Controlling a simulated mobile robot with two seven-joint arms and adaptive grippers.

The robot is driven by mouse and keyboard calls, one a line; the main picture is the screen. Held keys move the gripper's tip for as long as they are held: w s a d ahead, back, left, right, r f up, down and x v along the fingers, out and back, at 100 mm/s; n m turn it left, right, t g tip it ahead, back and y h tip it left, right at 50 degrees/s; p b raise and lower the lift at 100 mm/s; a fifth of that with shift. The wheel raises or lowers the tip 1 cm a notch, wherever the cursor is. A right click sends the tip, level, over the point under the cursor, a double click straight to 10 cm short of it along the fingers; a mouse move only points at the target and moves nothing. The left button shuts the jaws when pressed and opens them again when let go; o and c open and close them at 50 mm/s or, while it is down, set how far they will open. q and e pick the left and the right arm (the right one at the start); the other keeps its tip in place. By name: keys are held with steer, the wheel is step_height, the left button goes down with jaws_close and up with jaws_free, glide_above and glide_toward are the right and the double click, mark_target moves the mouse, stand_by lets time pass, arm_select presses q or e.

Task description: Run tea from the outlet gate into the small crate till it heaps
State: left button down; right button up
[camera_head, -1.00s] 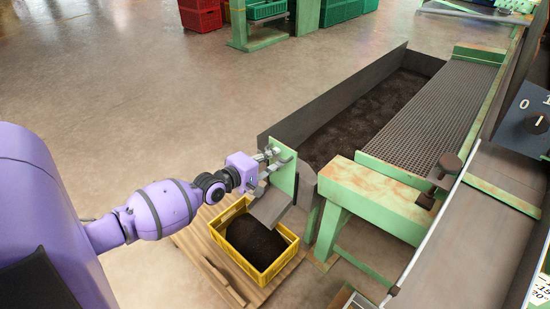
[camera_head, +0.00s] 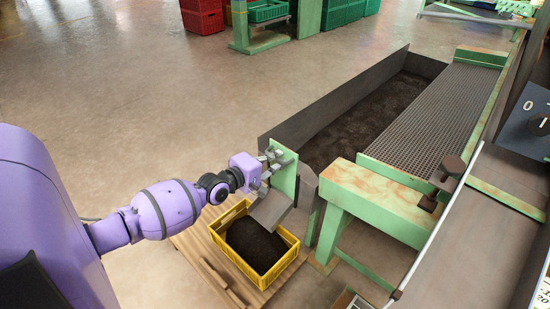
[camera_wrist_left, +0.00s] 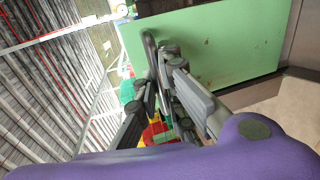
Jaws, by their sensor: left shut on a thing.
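The yellow small crate (camera_head: 278,267) stands on the floor boards below the outlet. Dark tea (camera_head: 255,245) lies in it as a rounded mound; it reaches about rim height near the middle. The green outlet gate plate (camera_head: 285,175) is at the end of the trough, above a grey chute (camera_head: 270,212) that tips toward the crate. My left gripper (camera_head: 275,165) is shut on the gate's dark handle, which also shows in the left wrist view (camera_wrist_left: 150,48). Whether tea is falling from the chute cannot be told. My right gripper is not in view.
The long trough (camera_head: 335,105) holds more tea, beside a mesh deck (camera_head: 435,110) on a green frame (camera_head: 380,195). A wooden pallet (camera_head: 215,262) is under the crate. Red crates (camera_head: 202,18) and green crates stand far back. The floor at left is open.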

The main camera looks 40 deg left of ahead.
arm_select(q)
step_height(320, 180, down, 4)
steer(key=shift+s+r+b, duration=0.1)
steer(key=shift+s+b, duration=0.05)
steer(key=shift+b, duration=0.75)
steer(key=c, duration=2.1)
jaws_free()
steer(key=v, duration=1.2)
steer(key=shift+r, duration=0.1)
